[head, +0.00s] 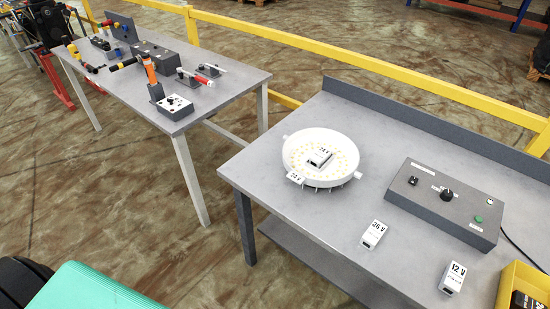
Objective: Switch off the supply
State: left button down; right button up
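The supply looks to be the dark grey control box (428,206) on the right-hand table. It has a small black switch (413,181) at its left, a black round knob (446,194) in the middle, a green button or lamp (478,219) and a pale round one (490,201) at its right. The switch's position is too small to tell. A cable leaves the box at the right. Neither of my grippers is in view.
A white round light plate (304,176) carrying a 24 V block (319,158) lies left of the box. A 36 V block (373,234) and a 12 V block (453,278) lie in front. A yellow bin (511,285) stands at the right. Another table (225,92) holds tools.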

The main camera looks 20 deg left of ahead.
aim_at(414, 180)
jog(key=i+l+u, duration=0.3)
jog(key=i+l, duration=0.45)
jog(key=l, duration=0.1)
